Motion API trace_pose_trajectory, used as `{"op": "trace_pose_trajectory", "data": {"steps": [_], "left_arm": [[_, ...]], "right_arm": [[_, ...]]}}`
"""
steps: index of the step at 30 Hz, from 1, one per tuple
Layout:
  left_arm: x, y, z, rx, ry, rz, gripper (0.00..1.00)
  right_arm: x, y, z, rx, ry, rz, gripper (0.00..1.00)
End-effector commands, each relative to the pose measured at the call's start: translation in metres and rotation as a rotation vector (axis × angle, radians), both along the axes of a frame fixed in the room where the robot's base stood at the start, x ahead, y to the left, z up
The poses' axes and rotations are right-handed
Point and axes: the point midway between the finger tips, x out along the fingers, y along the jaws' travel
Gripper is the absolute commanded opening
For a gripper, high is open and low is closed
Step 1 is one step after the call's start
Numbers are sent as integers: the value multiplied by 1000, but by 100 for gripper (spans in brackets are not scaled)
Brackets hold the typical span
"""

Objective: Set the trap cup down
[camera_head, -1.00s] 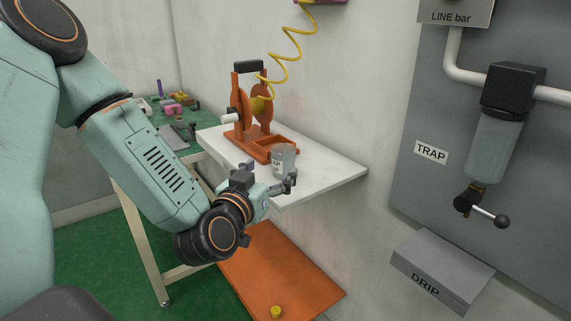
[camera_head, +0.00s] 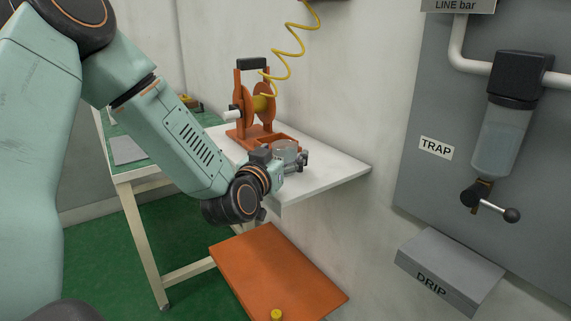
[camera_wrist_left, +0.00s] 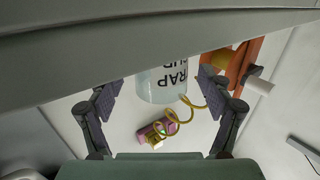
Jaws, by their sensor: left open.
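The trap cup (camera_head: 286,148) is a clear cup on the white wall shelf (camera_head: 335,170), in front of the orange reel stand. Its lower part is hidden by my left gripper (camera_head: 288,161) in the head view. In the left wrist view the cup (camera_wrist_left: 160,88) shows dark lettering and lies between the two spread fingers, with a gap on each side. My left gripper (camera_wrist_left: 163,90) is open and around the cup, not closed on it. My right gripper is not in view.
The orange reel stand (camera_head: 240,107) with a coiled yellow hose (camera_head: 284,62) stands close behind the cup. At the right, a grey panel holds the TRAP bowl (camera_head: 498,140) with a lever valve, above a grey DRIP box (camera_head: 450,270). An orange board (camera_head: 270,270) lies below the shelf.

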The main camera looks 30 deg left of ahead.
Motion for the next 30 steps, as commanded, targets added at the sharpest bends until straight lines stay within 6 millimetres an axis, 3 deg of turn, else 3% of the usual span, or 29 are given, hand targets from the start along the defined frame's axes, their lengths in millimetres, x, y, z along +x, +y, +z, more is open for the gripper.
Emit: {"op": "trace_pose_trajectory", "data": {"steps": [4, 22, 30], "left_arm": [[0, -1, 0, 0, 0, 1, 79], [0, -1, 0, 0, 0, 1, 28], [0, -1, 9, 0, -1, 1, 28]], "right_arm": [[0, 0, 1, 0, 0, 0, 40], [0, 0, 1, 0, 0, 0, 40], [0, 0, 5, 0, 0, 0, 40]]}}
